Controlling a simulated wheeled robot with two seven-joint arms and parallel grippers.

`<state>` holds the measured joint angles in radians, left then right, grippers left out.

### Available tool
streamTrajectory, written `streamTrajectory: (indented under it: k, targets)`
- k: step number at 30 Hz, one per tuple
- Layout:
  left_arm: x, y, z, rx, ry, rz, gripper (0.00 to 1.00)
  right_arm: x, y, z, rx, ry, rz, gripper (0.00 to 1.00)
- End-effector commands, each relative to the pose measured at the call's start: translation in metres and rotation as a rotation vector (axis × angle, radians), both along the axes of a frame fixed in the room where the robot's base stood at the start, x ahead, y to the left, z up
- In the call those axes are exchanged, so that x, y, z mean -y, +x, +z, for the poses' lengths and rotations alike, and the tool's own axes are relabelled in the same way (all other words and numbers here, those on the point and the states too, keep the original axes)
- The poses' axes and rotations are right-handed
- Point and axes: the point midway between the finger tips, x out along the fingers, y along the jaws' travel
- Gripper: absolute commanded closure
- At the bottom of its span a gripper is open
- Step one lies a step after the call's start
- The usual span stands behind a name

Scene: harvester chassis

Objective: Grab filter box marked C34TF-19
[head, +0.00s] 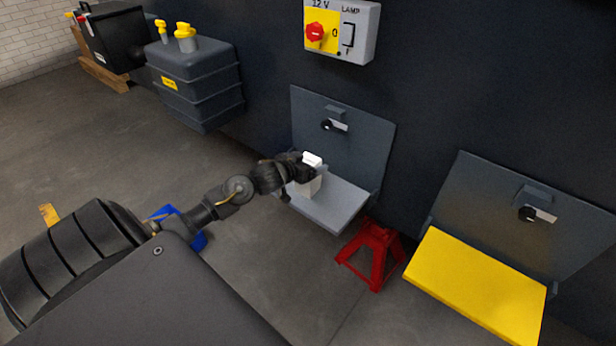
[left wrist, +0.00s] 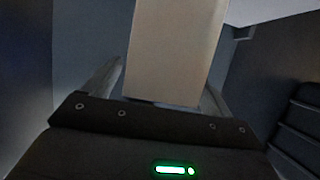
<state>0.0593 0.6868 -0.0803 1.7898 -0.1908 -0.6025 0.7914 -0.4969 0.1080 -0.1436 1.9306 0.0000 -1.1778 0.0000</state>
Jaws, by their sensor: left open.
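A small pale box (head: 310,186) with a white top stands on the open grey fold-down shelf (head: 340,208); no marking on it can be read. My left gripper (head: 299,170) is at the box and partly covers it. In the left wrist view the box (left wrist: 175,50) stands between the two fingers of my left gripper (left wrist: 163,80), which are open. A gap shows between the left finger and the box; the right finger is close to its edge, and I cannot tell if they touch. My right gripper is not in view.
A yellow fold-down shelf (head: 478,290) is open and bare at the right. A red stand (head: 373,255) is on the floor between the shelves. A switch box (head: 341,30) is on the dark wall above. A grey tank (head: 195,80) stands at the left.

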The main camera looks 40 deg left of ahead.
Motion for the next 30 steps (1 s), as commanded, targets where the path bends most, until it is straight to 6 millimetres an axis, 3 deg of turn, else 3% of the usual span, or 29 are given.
streamTrajectory:
  k: [5, 23, 30]
  targets:
    - [0.0001, -0.0002, 0.0004, 0.0, 0.0, 0.0, 0.18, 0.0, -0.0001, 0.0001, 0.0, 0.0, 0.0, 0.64]
    - [0.0, -0.0003, 0.0005, 0.0, 0.0, 0.0, 0.97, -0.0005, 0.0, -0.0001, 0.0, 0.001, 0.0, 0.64]
    - [-0.0003, 0.0002, 0.0026, 0.004, 0.0, 0.0, 0.97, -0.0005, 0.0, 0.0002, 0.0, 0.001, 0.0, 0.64]
